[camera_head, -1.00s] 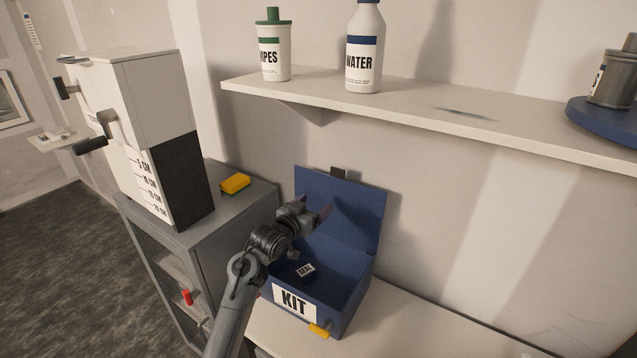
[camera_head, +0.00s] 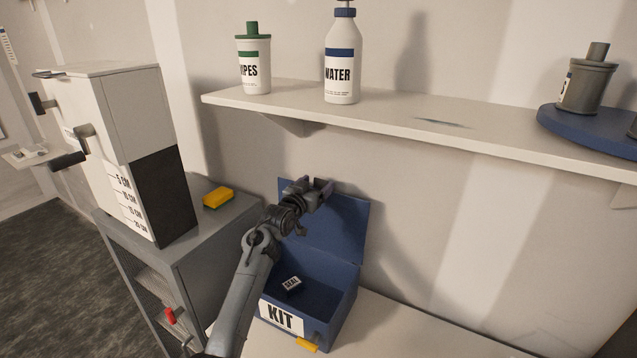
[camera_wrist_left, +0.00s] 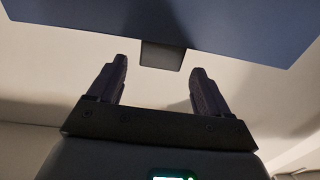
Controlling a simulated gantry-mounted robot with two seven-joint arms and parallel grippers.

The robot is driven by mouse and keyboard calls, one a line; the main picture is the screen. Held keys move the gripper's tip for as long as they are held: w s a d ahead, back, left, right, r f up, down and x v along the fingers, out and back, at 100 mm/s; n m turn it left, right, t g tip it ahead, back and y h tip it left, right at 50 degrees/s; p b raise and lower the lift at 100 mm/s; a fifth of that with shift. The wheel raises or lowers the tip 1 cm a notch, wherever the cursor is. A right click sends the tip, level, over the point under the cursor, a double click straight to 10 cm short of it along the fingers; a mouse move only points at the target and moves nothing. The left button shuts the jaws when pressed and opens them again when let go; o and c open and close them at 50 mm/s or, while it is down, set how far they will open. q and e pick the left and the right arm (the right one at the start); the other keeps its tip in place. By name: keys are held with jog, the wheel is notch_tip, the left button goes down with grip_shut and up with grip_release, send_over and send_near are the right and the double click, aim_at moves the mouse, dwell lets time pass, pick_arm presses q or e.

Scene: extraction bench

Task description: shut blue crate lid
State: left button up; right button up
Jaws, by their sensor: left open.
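The blue crate (camera_head: 345,308) labelled KIT stands on the white bench with its lid (camera_head: 345,225) raised upright at the back. A small box marked SEAL (camera_head: 291,284) lies inside, and a yellow latch (camera_head: 306,344) is on the front. My left gripper (camera_head: 322,187) is open and empty, near the lid's top edge in the head view. In the left wrist view the lid (camera_wrist_left: 235,22) fills the top, and its dark tab (camera_wrist_left: 162,56) lies between and beyond the two open fingers (camera_wrist_left: 160,90). Contact cannot be told. My right gripper is not in view.
A white shelf (camera_head: 400,121) above holds a wipes bottle (camera_head: 253,62), a water bottle (camera_head: 342,60) and a blue round stand (camera_head: 560,122). A grey cabinet (camera_head: 190,262) at left carries a white box and a yellow sponge (camera_head: 218,198). The bench right of the crate is clear.

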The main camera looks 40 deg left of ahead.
pick_arm(q)
jog(key=shift+w+a, duration=0.1)
jog(key=shift+w, duration=0.75)
grip_shut()
jog(key=shift+s+f, duration=0.1)
jog(key=shift+s, duration=0.35)
jog(key=s+d+f+t+b, duration=0.1)
jog(key=s+f+t+b, duration=0.1)
jog(key=s, duration=0.5)
jog(key=s+f+t+b, duration=0.2)
jog(key=s+t+b, duration=0.3)
jog(key=s+b, duration=0.2)
jog(key=shift+s+d+f+y, duration=0.35)
jog(key=shift+d+f+y, duration=0.05)
